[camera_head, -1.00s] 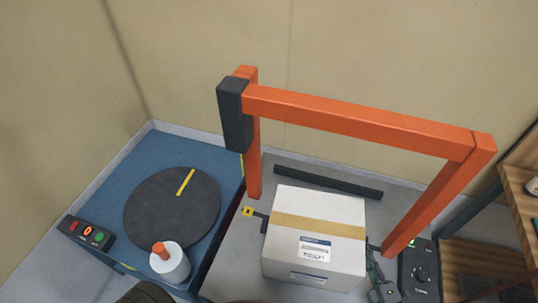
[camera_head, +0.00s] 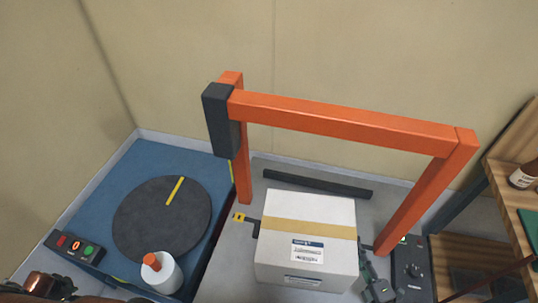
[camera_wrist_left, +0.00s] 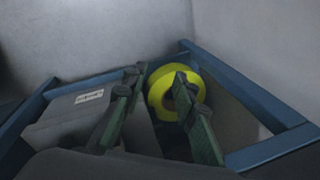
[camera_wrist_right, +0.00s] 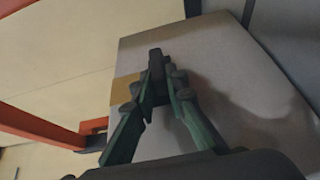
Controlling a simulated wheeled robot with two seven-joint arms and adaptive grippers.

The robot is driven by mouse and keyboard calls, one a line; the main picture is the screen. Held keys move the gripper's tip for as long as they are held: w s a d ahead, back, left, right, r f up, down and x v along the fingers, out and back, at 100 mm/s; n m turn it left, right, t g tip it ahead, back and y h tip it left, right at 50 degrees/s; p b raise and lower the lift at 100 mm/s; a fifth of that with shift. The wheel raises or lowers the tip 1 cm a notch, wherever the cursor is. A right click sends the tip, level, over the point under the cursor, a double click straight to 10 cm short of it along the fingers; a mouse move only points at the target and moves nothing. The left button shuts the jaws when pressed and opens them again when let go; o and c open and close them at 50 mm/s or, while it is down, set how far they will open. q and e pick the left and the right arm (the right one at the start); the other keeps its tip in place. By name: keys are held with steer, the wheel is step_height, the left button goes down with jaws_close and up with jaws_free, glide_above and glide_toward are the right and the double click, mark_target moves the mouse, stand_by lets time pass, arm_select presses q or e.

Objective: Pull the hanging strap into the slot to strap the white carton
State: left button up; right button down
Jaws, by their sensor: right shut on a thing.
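The white carton (camera_head: 305,215) with a tan tape band and a label stands on the grey deck under the orange arch (camera_head: 340,118). My right gripper (camera_head: 365,265) is at the carton's right side, low by the near corner. In the right wrist view its fingers (camera_wrist_right: 163,72) close on a small dark piece in front of the carton's face; I cannot tell if it is the strap. A yellow tag (camera_head: 239,217) with a dark bracket is at the carton's left; I cannot make out the slot. My left gripper (camera_wrist_left: 158,88) has its fingers apart and empty.
A control box (camera_head: 412,270) is at right, near wooden shelving. In the left wrist view a yellow roll (camera_wrist_left: 160,92) lies beside a grey box (camera_wrist_left: 75,120).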

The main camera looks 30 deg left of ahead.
arm_select(q)
steer(key=a+r+n+g+h, duration=0.1)
steer(key=a+r+g, duration=0.1)
steer(key=r, duration=0.8)
steer(key=a+r+g, duration=0.3)
steer(key=r, duration=0.8)
steer(key=m+t+h, duration=1)
steer(key=m+h, duration=0.3)
steer(key=h, duration=0.6)
glide_toward(231, 168)
step_height(231, 168, up, 5)
steer(key=a, duration=0.1)
steer(key=x, duration=1.1)
steer(key=shift+f, duration=0.15)
steer(key=shift+a, duration=0.1)
